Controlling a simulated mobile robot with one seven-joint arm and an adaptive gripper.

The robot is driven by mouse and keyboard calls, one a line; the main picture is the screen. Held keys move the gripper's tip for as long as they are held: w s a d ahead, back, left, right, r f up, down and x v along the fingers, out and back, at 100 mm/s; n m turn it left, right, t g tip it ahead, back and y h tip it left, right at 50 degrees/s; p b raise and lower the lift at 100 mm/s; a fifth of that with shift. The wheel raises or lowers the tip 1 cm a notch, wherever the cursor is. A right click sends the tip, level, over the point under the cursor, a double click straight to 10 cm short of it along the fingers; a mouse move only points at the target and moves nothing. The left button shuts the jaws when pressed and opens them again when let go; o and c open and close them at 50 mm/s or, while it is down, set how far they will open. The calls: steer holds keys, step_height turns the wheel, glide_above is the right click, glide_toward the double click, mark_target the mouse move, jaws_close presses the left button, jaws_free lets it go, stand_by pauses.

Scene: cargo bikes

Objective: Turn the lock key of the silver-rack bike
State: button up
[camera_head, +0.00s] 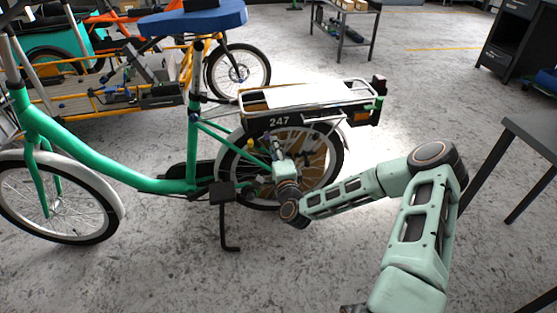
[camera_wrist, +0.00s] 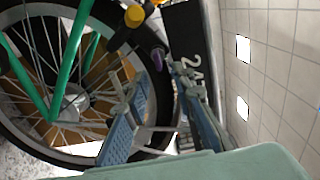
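The green bike (camera_head: 125,183) with the silver rack (camera_head: 315,97) stands side-on at left centre. Under the rack is a black battery case (camera_head: 300,120) marked 247, which also shows in the wrist view (camera_wrist: 188,35). My gripper (camera_head: 275,148) is beside the rear wheel, below the case. In the wrist view my gripper (camera_wrist: 158,80) is open, its blue-padded fingers apart with nothing between them. Beyond the fingertips is a black part with a yellow knob (camera_wrist: 135,16) and a small purple piece (camera_wrist: 157,57). I cannot tell which of these is the lock key.
The rear wheel (camera_wrist: 55,150) and its spokes lie close to my fingers. A kickstand (camera_head: 227,220) is below the frame. A yellow cargo bike (camera_head: 110,100) stands behind at left. A dark table (camera_head: 535,130) is at right. The floor between is clear.

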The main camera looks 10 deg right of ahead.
steer(key=s, duration=0.8)
